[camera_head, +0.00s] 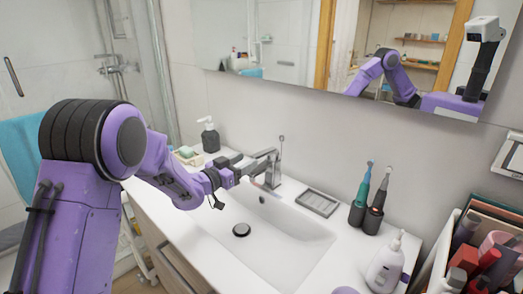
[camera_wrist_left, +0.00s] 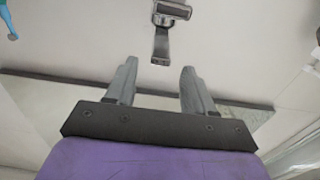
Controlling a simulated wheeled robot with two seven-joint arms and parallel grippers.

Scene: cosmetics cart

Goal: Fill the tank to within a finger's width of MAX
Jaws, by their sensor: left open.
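The chrome faucet (camera_head: 270,156) stands at the back of the white sink. In the left wrist view the faucet (camera_wrist_left: 165,28) shows at the top, just beyond the fingers. My left gripper (camera_head: 249,171) reaches over the basin from the left, close to the faucet. In the left wrist view its two grey fingers (camera_wrist_left: 159,67) are apart with nothing between them. I cannot make out whether they touch the faucet. I cannot identify a tank or a MAX mark in either view. My right gripper is not in view.
The sink basin (camera_head: 270,229) has a dark drain (camera_head: 241,230). Two electric toothbrushes (camera_head: 369,198), a grey tray (camera_head: 318,202) and a white pump bottle (camera_head: 386,263) stand to the right. A dark soap dispenser (camera_head: 210,137) stands at the back left. A crate of cosmetics fills the right edge.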

